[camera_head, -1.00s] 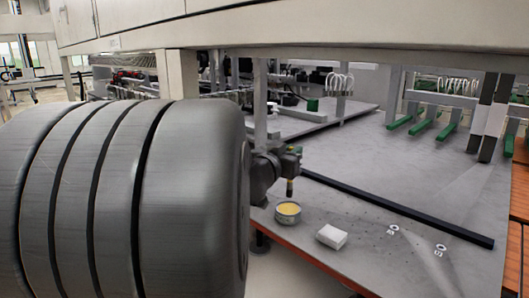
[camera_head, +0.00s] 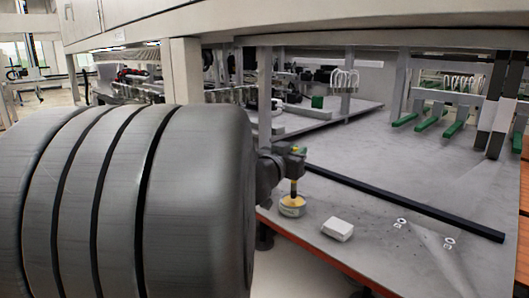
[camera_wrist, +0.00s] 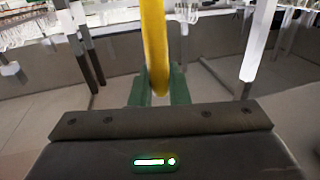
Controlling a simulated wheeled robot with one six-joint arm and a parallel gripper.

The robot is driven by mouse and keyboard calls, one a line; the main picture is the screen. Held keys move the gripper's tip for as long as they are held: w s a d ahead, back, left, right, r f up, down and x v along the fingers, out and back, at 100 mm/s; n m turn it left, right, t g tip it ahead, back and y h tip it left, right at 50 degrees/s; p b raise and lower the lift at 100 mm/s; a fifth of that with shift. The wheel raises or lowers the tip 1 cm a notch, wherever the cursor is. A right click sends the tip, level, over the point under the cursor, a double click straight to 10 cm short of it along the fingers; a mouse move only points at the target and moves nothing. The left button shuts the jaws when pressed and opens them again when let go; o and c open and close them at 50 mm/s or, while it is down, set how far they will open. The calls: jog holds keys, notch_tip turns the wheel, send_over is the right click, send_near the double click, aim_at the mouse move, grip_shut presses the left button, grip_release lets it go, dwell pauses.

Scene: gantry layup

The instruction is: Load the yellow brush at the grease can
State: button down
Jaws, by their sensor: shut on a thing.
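The grease can (camera_head: 292,210) is a small, light round can on the grey table near its front left edge. Yellow shows at its top. My gripper (camera_wrist: 160,86) is shut on the yellow brush (camera_wrist: 154,42), whose handle stands between the green fingers in the wrist view. In the head view my gripper (camera_head: 296,170) is right above the can, and the brush (camera_head: 293,188) points down. Its lower end meets the can's top and seems to be inside it. The bristles are hidden.
A white block (camera_head: 337,229) lies just right of the can. A long black bar (camera_head: 400,203) crosses the table behind them. White markings (camera_head: 449,243) lie further right. The table's front orange edge (camera_head: 315,258) is close to the can.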

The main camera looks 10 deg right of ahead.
jog(key=shift+f, duration=0.65)
dwell(2.0)
jog(key=shift+r, duration=0.15)
notch_tip(320, 180, up, 7)
jog(key=p, duration=0.8)
dwell(0.6)
